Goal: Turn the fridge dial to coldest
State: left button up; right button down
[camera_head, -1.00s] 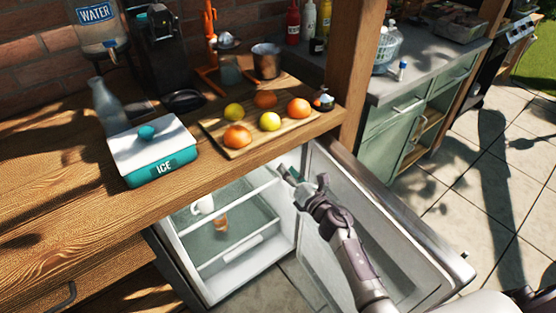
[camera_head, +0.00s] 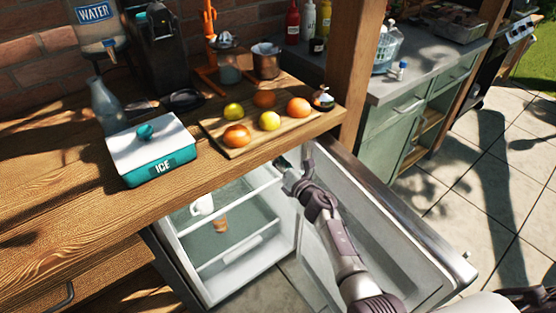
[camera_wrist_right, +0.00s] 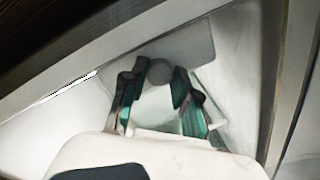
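The fridge (camera_head: 230,265) under the counter stands open, with its door (camera_head: 385,235) swung out to the right. A small round grey dial (camera_wrist_right: 159,72) sits on a pale panel inside the fridge in the right wrist view. My right gripper (camera_head: 289,172) reaches to the fridge's upper right inside, just under the counter edge. In the right wrist view its teal-padded fingers (camera_wrist_right: 158,88) are apart, with the dial between or just beyond their tips. I cannot see firm contact on both sides. The dial is hidden in the head view.
A white cup (camera_head: 202,206) and a brown item (camera_head: 220,224) are inside the fridge near its shelves. Above, the wooden counter (camera_head: 60,215) holds an ice box (camera_head: 150,152) and a board (camera_head: 208,128) with fruit. A wooden post (camera_head: 352,70) rises near the door.

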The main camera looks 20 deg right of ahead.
jog(key=shift+m, duration=0.3)
jog(key=m+g+p, duration=0.1)
jog(key=m+p, duration=0.3)
jog(key=m, duration=0.5)
jog(key=shift+d+m, duration=0.1)
jog(key=shift+m, duration=0.2)
jog(key=shift+p, duration=0.3)
jog(key=c, duration=1.2)
grip_release()
jog(key=shift+o, duration=0.2)
jog(key=v, duration=0.7)
jog(key=shift+s+d, duration=0.15)
jog(key=shift+s, duration=0.1)
